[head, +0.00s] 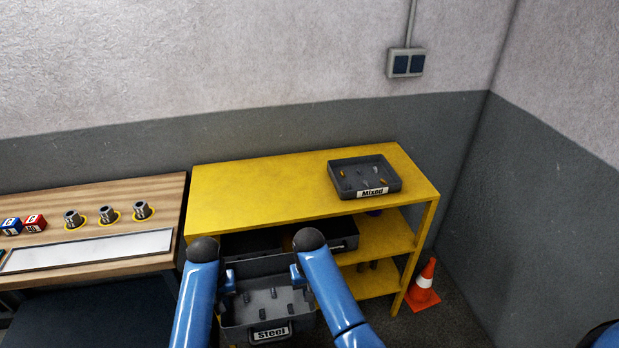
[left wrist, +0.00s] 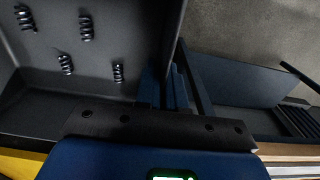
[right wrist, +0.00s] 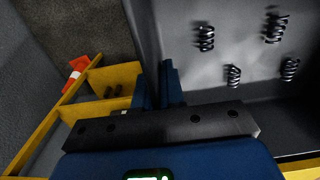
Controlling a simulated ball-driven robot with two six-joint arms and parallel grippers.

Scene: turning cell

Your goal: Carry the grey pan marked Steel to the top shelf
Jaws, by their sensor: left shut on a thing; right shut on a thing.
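The grey pan marked Steel (head: 270,318) is in front of the yellow shelf unit in the head view, with several dark coiled chips inside. My left gripper (head: 228,283) is shut on its left wall, and my right gripper (head: 297,275) is shut on its right wall. The pan's inside also shows in the left wrist view (left wrist: 120,25) and the right wrist view (right wrist: 240,25). The top shelf (head: 260,180) is yellow and lies above and behind the pan. Its left and middle parts are bare.
A dark pan marked Mixed (head: 358,192) stands on the top shelf's right part. Another dark pan (head: 345,236) is on the shelf below, partly hidden by my arms. A workbench (head: 95,252) adjoins at left. An orange cone (head: 423,290) stands on the floor at right.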

